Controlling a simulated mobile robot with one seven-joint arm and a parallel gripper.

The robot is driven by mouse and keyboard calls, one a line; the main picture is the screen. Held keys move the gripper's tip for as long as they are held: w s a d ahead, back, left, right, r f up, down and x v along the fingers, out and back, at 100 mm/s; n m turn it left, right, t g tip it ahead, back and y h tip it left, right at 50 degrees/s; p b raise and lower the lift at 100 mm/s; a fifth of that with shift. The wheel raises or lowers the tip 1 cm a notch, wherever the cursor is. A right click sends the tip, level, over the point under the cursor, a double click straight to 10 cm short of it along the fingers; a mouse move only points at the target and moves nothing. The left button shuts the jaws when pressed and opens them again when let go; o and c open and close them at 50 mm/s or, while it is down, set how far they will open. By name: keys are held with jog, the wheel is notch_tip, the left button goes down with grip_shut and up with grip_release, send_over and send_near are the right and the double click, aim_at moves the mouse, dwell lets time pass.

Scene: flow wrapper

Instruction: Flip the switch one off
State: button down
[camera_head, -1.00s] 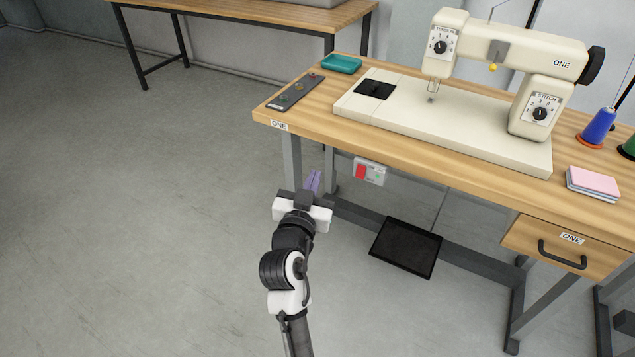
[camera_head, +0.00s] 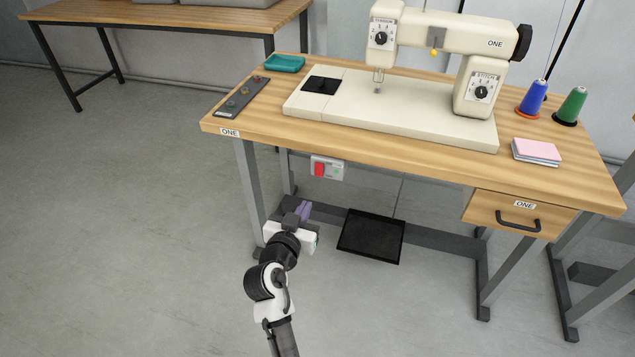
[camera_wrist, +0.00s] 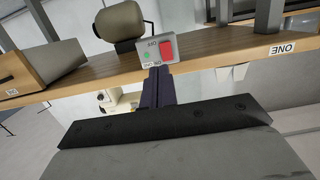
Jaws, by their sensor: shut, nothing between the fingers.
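The switch (camera_head: 327,168) is a grey box under the front edge of the table marked ONE, with a red part on its left and a small green part on its right. It also shows in the wrist view (camera_wrist: 157,49), upside down, with the red part (camera_wrist: 167,49) on the right and the green dot on the left. My gripper (camera_head: 304,208) is shut and empty, below and slightly left of the switch in the head view. In the wrist view its purple fingers (camera_wrist: 158,85) point toward the switch and overlap its edge; I cannot tell whether they touch.
The sewing machine (camera_head: 400,105) stands on the wooden table (camera_head: 400,160). A table leg (camera_head: 250,190) is close to the left of my gripper. A black pedal (camera_head: 371,236) lies low to the right. A drawer (camera_head: 520,213) hangs at the right. Open floor lies left.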

jog(key=p, duration=0.2)
send_near(323, 176)
jog(key=r+x, duration=0.1)
jog(key=x, duration=0.4)
jog(key=shift+w+f, duration=0.75)
jog(key=shift+w, duration=0.05)
jog(key=shift+w+d+f+b, duration=0.1)
jog(key=shift+w+b, duration=0.1)
jog(key=shift+b, duration=0.15)
jog(key=shift+s+f, duration=0.1)
jog(key=shift+s, duration=0.05)
